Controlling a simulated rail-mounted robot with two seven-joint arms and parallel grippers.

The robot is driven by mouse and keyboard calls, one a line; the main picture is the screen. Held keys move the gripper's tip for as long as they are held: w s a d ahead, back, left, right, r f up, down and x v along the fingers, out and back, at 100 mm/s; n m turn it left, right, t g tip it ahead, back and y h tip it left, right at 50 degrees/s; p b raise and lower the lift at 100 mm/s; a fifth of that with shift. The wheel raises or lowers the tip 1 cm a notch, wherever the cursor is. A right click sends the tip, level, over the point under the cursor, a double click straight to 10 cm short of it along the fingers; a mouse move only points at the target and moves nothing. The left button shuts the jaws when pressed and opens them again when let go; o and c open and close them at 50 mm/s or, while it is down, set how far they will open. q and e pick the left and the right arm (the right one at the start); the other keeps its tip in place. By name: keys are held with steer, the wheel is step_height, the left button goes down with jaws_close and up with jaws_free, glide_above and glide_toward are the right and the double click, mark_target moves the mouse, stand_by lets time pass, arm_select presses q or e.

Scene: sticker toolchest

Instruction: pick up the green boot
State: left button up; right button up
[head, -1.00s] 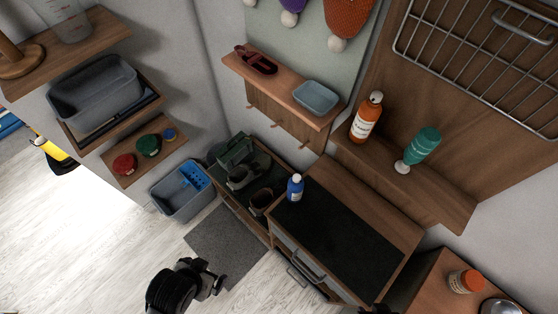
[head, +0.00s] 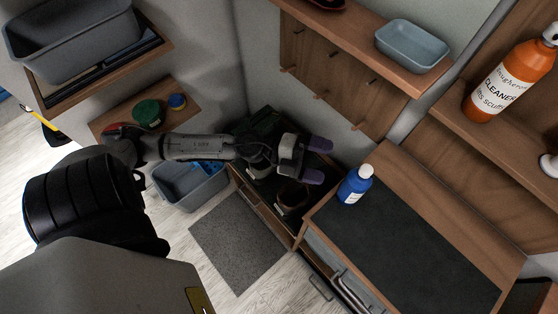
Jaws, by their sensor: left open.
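A dark green boot (head: 264,122) stands in the low wooden shoe bench against the wall, mostly hidden behind my left forearm and wrist. My left gripper (head: 316,160), with purple fingertips, is open and empty. It reaches over the bench, to the right of the green boot in the picture, with its fingers pointing right. I cannot tell its height above the bench. A dark brown boot (head: 291,196) is in the same bench, just below the gripper in the picture. My right gripper is not in view.
A dark-topped cabinet (head: 405,240) with a blue bottle (head: 355,185) stands right of the bench. A wall shelf with pegs (head: 345,85) hangs behind. A grey bin (head: 188,187) stands left, and a grey mat (head: 238,243) lies on clear floor in front.

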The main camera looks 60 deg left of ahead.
arm_select(q)
step_height(320, 180, down, 12)
steer(key=s+a+m+g+y+b, duration=0.1)
steer(key=s+a+m+g+b, duration=0.1)
steer(key=m+g+b, duration=0.4)
steer(key=g+y+b, duration=0.6)
steer(key=y+b, duration=0.3)
steer(key=y, duration=0.3)
glide_above(266, 167)
steer(key=shift+m, duration=0.4)
steer(key=shift+f, duration=9.55)
steer(key=shift+r, duration=0.1)
steer(key=c, duration=1.3)
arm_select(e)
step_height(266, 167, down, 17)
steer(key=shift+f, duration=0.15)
